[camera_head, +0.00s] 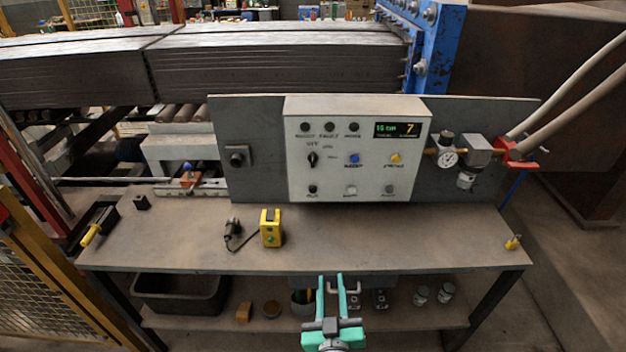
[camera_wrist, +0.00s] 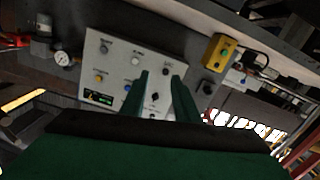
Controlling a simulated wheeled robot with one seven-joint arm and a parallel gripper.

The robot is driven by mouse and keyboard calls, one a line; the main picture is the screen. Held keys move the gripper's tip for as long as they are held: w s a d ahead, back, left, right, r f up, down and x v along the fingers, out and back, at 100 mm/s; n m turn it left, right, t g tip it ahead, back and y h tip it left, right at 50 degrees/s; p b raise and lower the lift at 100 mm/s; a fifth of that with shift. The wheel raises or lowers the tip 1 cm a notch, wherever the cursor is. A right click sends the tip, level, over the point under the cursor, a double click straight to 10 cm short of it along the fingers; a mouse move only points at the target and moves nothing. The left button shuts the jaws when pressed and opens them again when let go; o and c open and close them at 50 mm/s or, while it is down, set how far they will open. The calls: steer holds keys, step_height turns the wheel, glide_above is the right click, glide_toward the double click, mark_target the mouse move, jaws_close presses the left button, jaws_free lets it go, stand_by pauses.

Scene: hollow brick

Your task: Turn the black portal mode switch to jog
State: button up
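The black mode switch (camera_head: 312,160) is a small knob at the left of the pale control panel (camera_head: 300,180). Its handle stands roughly upright, with small labels above and to its right that are hard to read. My gripper (camera_head: 330,280) has green fingers spread apart with nothing between them. In the head view it is low, in front of the bench edge, well apart from the panel. In the wrist view, which is turned over, the gripper (camera_wrist: 159,76) points toward the panel (camera_wrist: 117,65), and a dark knob (camera_wrist: 154,97), likely the switch, shows between the fingers.
A yellow button box (camera_head: 270,228) and a dark corded item (camera_head: 233,232) lie on the bench (camera_head: 400,240). The panel also has a blue button (camera_head: 352,159), a yellow knob (camera_head: 395,158) and a display (camera_head: 398,130). A gauge (camera_head: 447,158) with pipes is at right.

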steer(key=w+a+r+m, duration=0.1)
steer(key=w+a+r, duration=0.1)
steer(key=w+r, duration=0.95)
steer(key=m, duration=0.1)
glide_toward(313, 161)
steer(key=shift+t, duration=0.3)
steer(key=w, duration=0.8)
steer(key=shift+d+f, duration=0.1)
steer(key=shift+f, duration=0.25)
jaws_close()
